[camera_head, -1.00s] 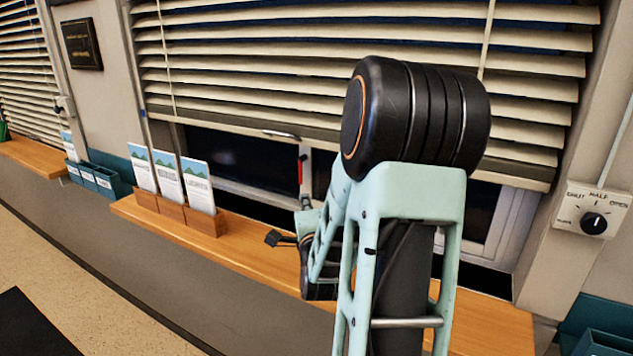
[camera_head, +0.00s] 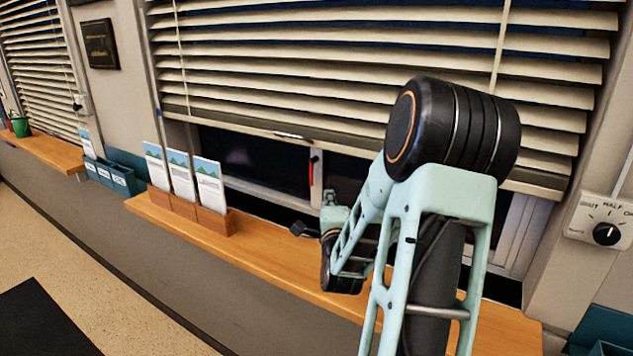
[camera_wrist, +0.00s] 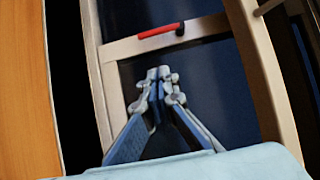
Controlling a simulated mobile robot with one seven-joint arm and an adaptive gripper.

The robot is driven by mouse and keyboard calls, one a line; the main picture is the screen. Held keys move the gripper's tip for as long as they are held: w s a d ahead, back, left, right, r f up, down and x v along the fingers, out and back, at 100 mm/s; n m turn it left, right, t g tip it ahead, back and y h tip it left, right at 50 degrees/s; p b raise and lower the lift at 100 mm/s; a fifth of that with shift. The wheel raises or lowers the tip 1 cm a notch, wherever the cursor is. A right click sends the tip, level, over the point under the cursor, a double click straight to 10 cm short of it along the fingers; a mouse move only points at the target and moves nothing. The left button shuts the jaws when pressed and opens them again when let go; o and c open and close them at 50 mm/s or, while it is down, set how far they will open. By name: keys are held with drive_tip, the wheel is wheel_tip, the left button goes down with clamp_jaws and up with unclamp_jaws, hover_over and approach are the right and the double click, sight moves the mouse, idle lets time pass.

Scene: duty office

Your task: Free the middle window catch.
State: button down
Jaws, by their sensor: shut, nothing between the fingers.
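The middle window catch shows as a red handle (camera_head: 312,171) upright on the pale window frame, below the raised edge of the blind. In the wrist view the red handle (camera_wrist: 160,31) lies across the top, on a pale frame bar. My gripper (camera_wrist: 160,74) is shut and empty. Its fingertips are together in front of the dark glass, below the handle in the picture and apart from it. In the head view my arm hides the right part of the window and the fingers are not clear.
A slatted blind (camera_head: 340,60) hangs over the window's upper part, with a bottom rail. Leaflet holders (camera_head: 184,207) stand on the wooden sill (camera_head: 255,243), left of my arm. A dial box (camera_head: 600,222) marked SHUT and HALF is on the right wall. A green pot (camera_head: 20,127) stands far left.

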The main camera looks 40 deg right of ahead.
drive_tip(key=w+d+p, duration=0.2)
drive_tip(key=w, duration=0.7)
drive_tip(key=shift+d, duration=0.35)
drive_tip(key=shift+w+f+b, duration=0.1)
drive_tip(key=shift+f+b, duration=0.15)
drive_tip(key=shift+b, duration=0.4)
